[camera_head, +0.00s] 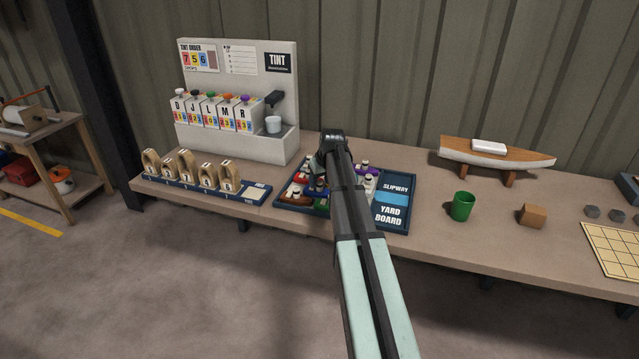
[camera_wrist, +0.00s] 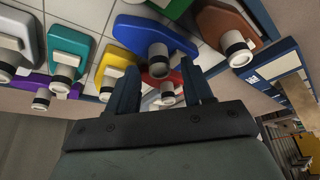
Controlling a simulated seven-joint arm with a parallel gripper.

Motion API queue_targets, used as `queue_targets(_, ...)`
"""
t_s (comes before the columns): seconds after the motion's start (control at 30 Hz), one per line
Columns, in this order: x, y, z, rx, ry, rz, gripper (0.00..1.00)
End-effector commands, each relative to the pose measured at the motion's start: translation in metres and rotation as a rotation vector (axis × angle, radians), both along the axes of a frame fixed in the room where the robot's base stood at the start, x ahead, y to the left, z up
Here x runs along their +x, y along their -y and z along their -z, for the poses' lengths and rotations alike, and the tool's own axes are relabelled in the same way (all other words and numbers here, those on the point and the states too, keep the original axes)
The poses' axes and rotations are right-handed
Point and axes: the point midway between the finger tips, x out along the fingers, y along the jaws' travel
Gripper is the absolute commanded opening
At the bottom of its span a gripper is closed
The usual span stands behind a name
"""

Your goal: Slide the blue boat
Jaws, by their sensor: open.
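The yard board (camera_head: 391,214) lies on the bench with several coloured boats, each with a white peg. My gripper (camera_wrist: 158,68) points down over the boats, with its jaws open. In the wrist view the blue boat (camera_wrist: 140,35) is at top centre, and its white and grey peg shows between my fingertips. I cannot tell how deep the fingers are around it. A red boat (camera_wrist: 158,80) also shows between the fingers. In the head view my arm hides part of the board and most of the boats near the gripper.
Around the blue boat sit a yellow boat (camera_wrist: 117,65), a green boat (camera_wrist: 175,8), a teal boat (camera_wrist: 70,45) and a brown boat (camera_wrist: 228,18). The slipway strip (camera_head: 393,199) lies at the board's right. A green cup (camera_head: 462,206) stands further right; a tint dispenser (camera_head: 275,145) is behind left.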

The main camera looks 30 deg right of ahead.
Motion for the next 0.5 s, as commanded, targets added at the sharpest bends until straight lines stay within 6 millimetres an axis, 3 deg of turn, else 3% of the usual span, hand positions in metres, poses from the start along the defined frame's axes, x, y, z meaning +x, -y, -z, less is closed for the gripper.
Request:
queue_targets(0.2,0.006,0.000,0.015,0.000,0.000,0.000,0.51)
queue_targets(0.5,0.007,0.000,0.017,0.000,0.000,0.000,0.51)
